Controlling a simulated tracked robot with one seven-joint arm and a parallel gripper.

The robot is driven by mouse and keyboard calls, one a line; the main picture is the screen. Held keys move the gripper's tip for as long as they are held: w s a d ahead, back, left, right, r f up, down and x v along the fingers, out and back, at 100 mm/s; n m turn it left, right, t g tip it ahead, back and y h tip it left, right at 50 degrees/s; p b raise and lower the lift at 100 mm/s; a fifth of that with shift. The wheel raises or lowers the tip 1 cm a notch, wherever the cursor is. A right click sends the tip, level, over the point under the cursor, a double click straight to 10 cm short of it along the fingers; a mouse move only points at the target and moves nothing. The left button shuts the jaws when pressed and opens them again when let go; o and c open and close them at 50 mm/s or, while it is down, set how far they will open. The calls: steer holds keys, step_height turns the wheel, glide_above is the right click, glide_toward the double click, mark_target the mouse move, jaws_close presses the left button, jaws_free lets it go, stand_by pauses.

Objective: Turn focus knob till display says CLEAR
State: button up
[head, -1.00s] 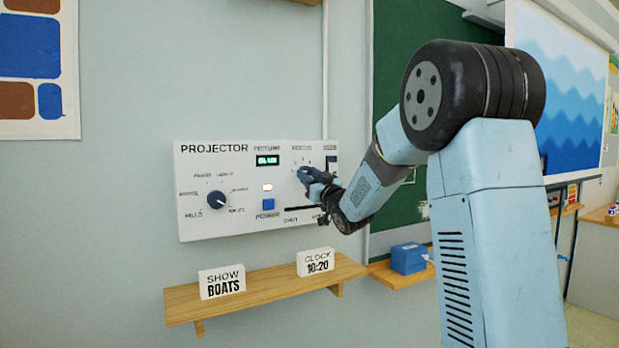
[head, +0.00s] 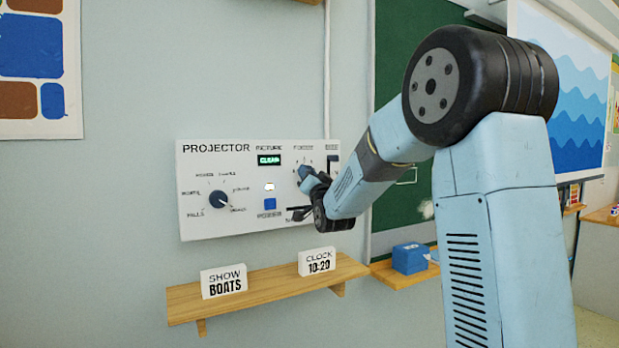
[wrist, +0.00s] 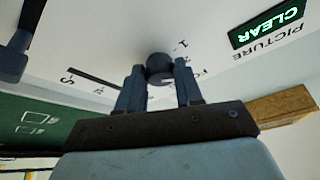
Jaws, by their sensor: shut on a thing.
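The projector panel (head: 188,225) is a white board on the wall. Its small picture display (head: 269,160) shows green letters reading CLEAR, and the display is also clear to read in the wrist view (wrist: 267,24).
A picture dial (head: 219,200) and a blue power button (head: 270,204) with a lit lamp above sit left of my gripper. A shelf (head: 255,288) below bears a SHOW BOATS card (head: 223,281) and a CLOCK card (head: 317,261). A blue box (head: 409,258) stands at right.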

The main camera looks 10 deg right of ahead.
steer(key=shift+m+h, duration=0.4)
steer(key=shift+m, duration=0.5)
steer(key=o, duration=1)
steer(key=shift+o, duration=0.2)
steer(key=shift+s, duration=0.1)
steer(key=v, duration=1.3)
steer(key=shift+s, duration=0.3)
steer(key=shift+s+d, duration=0.1)
